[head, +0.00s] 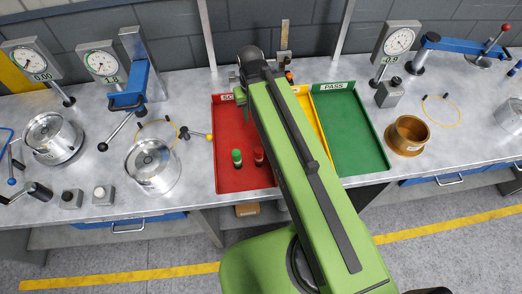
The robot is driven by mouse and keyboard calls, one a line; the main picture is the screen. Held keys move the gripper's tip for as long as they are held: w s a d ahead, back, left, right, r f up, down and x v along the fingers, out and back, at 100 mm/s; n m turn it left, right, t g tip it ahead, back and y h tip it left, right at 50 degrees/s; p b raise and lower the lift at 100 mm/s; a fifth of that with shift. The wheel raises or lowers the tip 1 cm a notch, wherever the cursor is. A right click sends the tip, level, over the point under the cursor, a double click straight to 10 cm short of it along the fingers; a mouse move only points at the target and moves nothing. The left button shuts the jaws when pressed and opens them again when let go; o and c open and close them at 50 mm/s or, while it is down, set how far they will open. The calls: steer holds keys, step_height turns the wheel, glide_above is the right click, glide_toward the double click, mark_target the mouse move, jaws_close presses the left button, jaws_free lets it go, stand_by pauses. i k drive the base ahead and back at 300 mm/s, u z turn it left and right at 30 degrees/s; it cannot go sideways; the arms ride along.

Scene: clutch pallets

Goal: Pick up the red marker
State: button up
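A short upright cylinder with a red top (258,155), which looks like the red marker, stands in the red tray (226,120). A similar green-topped marker (237,157) stands just to its left. Both are in the near part of the tray. My green arm reaches away across the bench, passing just right of the red marker. Its far end is at the back of the trays. My gripper does not show; the arm hides whatever is beyond and below its end.
A yellow tray (313,118) is partly behind my arm, beside a green PASS tray (352,135). Left stand dial gauges (100,61), a blue lever press (131,88) and metal cylinders (152,166). A brass cup (407,136) stands right.

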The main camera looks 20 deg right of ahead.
mark_target(259, 157)
steer(key=u, duration=0.85)
steer(key=k, duration=1.9)
steer(key=u, duration=0.65)
steer(key=i, duration=1.7)
